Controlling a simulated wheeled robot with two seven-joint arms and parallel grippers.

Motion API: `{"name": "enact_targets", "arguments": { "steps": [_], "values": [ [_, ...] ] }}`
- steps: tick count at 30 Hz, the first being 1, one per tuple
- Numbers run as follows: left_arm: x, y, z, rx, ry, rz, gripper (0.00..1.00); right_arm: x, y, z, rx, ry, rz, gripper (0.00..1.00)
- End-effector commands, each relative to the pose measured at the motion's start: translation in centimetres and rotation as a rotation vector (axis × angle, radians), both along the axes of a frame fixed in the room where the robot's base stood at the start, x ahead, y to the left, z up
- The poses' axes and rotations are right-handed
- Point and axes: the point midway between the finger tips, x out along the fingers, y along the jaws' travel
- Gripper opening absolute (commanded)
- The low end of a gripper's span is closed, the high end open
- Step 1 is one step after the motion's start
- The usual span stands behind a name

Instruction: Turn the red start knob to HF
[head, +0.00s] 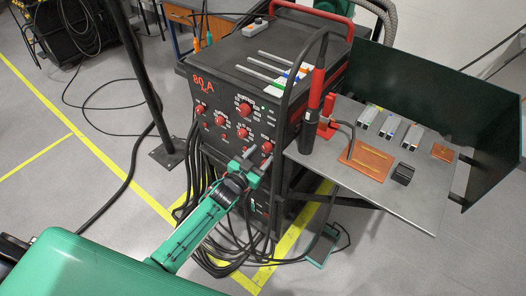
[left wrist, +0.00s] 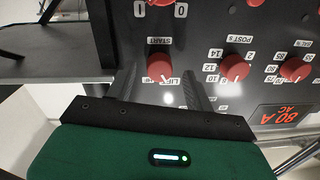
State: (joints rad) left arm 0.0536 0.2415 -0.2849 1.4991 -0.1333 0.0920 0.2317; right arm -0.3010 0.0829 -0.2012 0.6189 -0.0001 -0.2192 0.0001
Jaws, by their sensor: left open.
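The red start knob (left wrist: 160,67) is on the welder's dark front panel, with the labels START and LIFT beside it in the left wrist view. My left gripper (left wrist: 159,78) is open, with one finger on each side of the knob in the picture. I cannot tell whether the fingers touch it. No HF label is readable, and the knob's setting is unclear. In the head view my left gripper (head: 259,152) is at the right of the lower panel, and the start knob (head: 267,147) shows beside its fingertips. My right gripper is not in view.
Other red knobs (left wrist: 235,67) sit close by on the panel. The welder (head: 270,50) has cables hanging below it. A grey side table (head: 415,210) with a red-handled torch (head: 316,75) and several small blocks stands to the right.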

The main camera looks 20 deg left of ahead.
Motion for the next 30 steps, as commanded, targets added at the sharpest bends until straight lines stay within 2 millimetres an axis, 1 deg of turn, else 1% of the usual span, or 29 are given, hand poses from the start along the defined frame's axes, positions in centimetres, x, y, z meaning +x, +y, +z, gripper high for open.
{"name": "enact_targets", "arguments": {
  "steps": [1, 3, 6, 16, 17, 21, 23, 24, 30],
  "values": [
    [0.6, -0.2, 0.1, -0.001, 0.000, 0.000, 0.53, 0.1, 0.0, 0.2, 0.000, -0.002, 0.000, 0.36],
    [1.2, -0.4, 0.1, 0.000, -0.001, 0.000, 0.53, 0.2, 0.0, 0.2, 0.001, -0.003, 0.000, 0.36],
    [1.7, -0.6, 0.0, 0.000, 0.000, -0.001, 0.53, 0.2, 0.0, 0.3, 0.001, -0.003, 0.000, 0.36],
    [2.0, -0.6, 0.0, 0.001, 0.000, -0.001, 0.53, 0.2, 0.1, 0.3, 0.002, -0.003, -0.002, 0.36],
    [2.0, -0.6, 0.0, 0.001, 0.000, -0.001, 0.51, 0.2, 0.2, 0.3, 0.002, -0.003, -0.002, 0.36],
    [2.0, -0.6, 0.0, 0.000, 0.000, -0.001, 0.24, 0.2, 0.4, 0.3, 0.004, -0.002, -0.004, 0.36],
    [2.0, -0.6, 0.0, 0.000, 0.000, -0.001, 0.12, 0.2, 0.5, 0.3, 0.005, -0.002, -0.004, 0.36],
    [2.0, -0.6, 0.0, 0.000, 0.000, -0.001, 0.09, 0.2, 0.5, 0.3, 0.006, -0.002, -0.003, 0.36],
    [2.0, -0.6, -0.1, 0.011, -0.004, 0.000, 0.09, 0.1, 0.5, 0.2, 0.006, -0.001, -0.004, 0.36]
  ]
}}
